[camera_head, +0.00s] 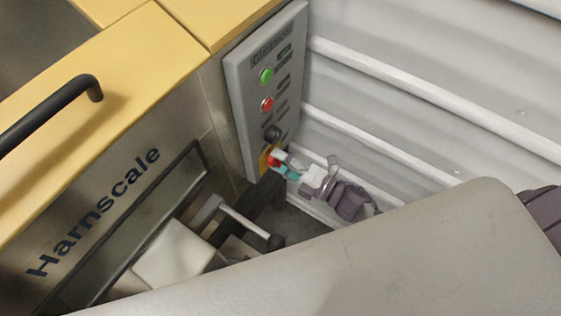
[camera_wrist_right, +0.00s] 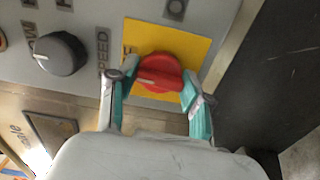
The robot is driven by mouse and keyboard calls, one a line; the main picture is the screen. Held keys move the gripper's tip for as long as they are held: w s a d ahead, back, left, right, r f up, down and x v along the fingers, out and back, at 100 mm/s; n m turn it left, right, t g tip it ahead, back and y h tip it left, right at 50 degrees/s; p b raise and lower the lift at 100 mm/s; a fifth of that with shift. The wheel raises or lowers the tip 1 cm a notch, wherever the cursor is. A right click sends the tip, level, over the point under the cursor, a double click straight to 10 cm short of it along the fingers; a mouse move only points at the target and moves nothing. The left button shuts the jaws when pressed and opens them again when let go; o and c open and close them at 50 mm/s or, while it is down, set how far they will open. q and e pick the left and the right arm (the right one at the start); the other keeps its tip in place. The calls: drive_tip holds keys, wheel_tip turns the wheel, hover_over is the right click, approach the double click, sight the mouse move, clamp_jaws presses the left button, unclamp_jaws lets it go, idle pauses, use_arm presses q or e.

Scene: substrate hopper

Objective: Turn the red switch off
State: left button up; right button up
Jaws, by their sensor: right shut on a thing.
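The red switch (camera_wrist_right: 160,72) is a round red knob on a yellow plate (camera_wrist_right: 196,48), on a grey control panel. In the head view the red switch (camera_head: 273,160) is at the panel's lower end, partly hidden by my right gripper (camera_head: 283,166). In the right wrist view the two teal fingers of my right gripper (camera_wrist_right: 158,85) are on either side of the red knob and shut on it. A pale mark on the knob points to the left. My left gripper is not in view.
The grey panel (camera_head: 240,90) carries a green button (camera_head: 266,75), a red button (camera_head: 267,104) and a black knob (camera_wrist_right: 60,53). A ribbed white wall (camera_head: 420,110) stands right of it. The yellow-topped machine with a black handle (camera_head: 90,90) is at left.

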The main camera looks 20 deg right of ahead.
drive_tip(key=shift+n, duration=0.5)
drive_tip(key=o, duration=1.2)
drive_tip(key=shift+c, duration=0.2)
drive_tip(key=v, duration=1.2)
drive_tip(key=shift+s+f, duration=0.1)
